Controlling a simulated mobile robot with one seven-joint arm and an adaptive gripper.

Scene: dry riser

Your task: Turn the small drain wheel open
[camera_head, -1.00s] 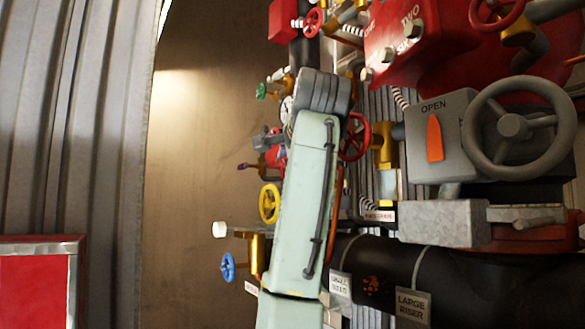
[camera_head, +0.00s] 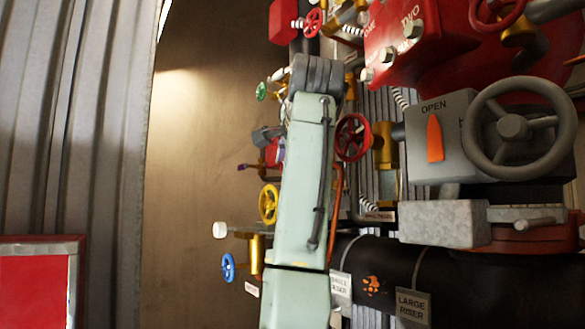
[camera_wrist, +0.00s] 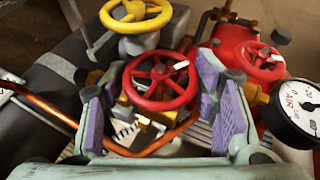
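In the wrist view a small red handwheel (camera_wrist: 161,80) with a pale mark on its rim sits on a brass valve, between the purple-padded fingers of my gripper (camera_wrist: 160,92). The fingers stand apart on either side of the wheel, with a gap visible on the left. Contact on the right side cannot be told. No readable label says which wheel is the small drain.
A yellow wheel (camera_wrist: 136,14), a second red wheel (camera_wrist: 263,62) and an air gauge (camera_wrist: 301,106) crowd round. A copper pipe (camera_wrist: 50,112) runs at left. In the head view a large grey wheel (camera_head: 478,134), red wheel (camera_head: 352,137) and blue wheel (camera_head: 228,267) flank my arm.

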